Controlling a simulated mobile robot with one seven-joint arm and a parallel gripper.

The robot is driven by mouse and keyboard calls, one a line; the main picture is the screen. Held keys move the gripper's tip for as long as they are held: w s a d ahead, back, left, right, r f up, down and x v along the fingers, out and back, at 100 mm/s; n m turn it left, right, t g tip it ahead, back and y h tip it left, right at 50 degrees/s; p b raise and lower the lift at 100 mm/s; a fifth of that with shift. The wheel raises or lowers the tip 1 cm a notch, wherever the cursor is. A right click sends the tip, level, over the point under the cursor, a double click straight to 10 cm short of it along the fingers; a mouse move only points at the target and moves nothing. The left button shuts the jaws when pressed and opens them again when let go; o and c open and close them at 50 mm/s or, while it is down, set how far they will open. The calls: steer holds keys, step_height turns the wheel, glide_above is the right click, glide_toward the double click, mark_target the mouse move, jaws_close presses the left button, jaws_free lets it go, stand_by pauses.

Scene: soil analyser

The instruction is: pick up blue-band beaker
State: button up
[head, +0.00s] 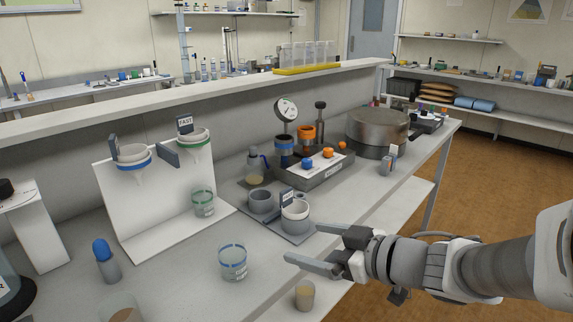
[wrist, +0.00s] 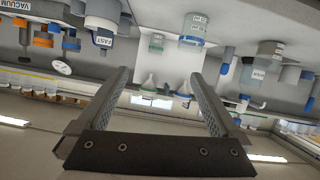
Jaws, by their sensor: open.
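The blue-band beaker (head: 232,264) is clear glass with a blue ring near its rim. It stands upright on the bench at the front centre of the head view. In the wrist view, which is upside down, the blue-band beaker (wrist: 194,27) shows near the top, beyond my fingertips. My gripper (head: 303,245) is open and empty, to the right of the beaker and apart from it. Its two fingers (wrist: 160,75) also show in the wrist view, with nothing between them.
A green-band beaker (head: 204,203) stands under the funnels on a white stand (head: 135,215). A blue-capped bottle (head: 105,260) stands left.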

steer(key=s+a+f+n+g+y+b, duration=0.1)
steer(key=s+a+f+g+y, duration=0.1)
steer(key=s+a+f, duration=0.1)
steer(key=p, duration=0.2)
glide_toward(232, 254)
steer(key=w+a+f, duration=0.1)
steer(key=a+f, duration=0.1)
steer(key=w+a+f, duration=0.1)
steer(key=w+a, duration=0.1)
steer(key=shift+w+f, duration=0.1)
steer(key=shift+f, duration=0.3)
steer(key=shift+w+r+b+x, duration=0.15)
steer(key=shift+b+x, duration=0.4)
steer(key=shift+x, duration=0.95)
steer(key=shift+w+r+b+x, duration=0.15)
steer(key=shift+b+x, duration=0.35)
steer(key=shift+x, duration=0.95)
steer(key=shift+d, duration=0.1)
steer(key=shift+c, duration=0.2)
steer(key=c, duration=1.4)
steer(key=shift+o, duration=0.2)
steer(key=shift+r, duration=0.1)
